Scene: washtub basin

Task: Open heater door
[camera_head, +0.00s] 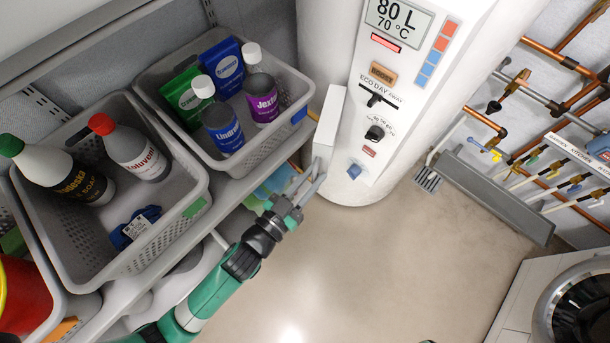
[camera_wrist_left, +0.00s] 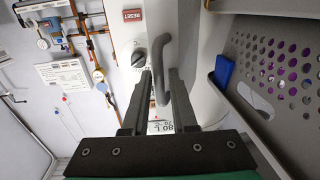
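The white heater (camera_head: 330,40) stands at the back centre, with a display, switches and knobs on its front. A narrow white panel (camera_head: 328,118) juts out at its left side and looks like the heater door; I cannot tell how far it is open. My left gripper (camera_head: 312,178) is just below this panel, its fingers spread. In the left wrist view, a grey curved handle (camera_wrist_left: 162,65) shows between the fingers of the left gripper (camera_wrist_left: 158,88). I cannot tell whether they touch it. My right gripper is out of view.
Grey baskets with bottles and boxes (camera_head: 140,160) sit on a shelf (camera_head: 140,290) at the left, close to my left arm. Copper pipes and valves (camera_head: 560,130) line the right wall. A round-doored appliance (camera_head: 570,300) stands at lower right. The floor (camera_head: 400,260) between is clear.

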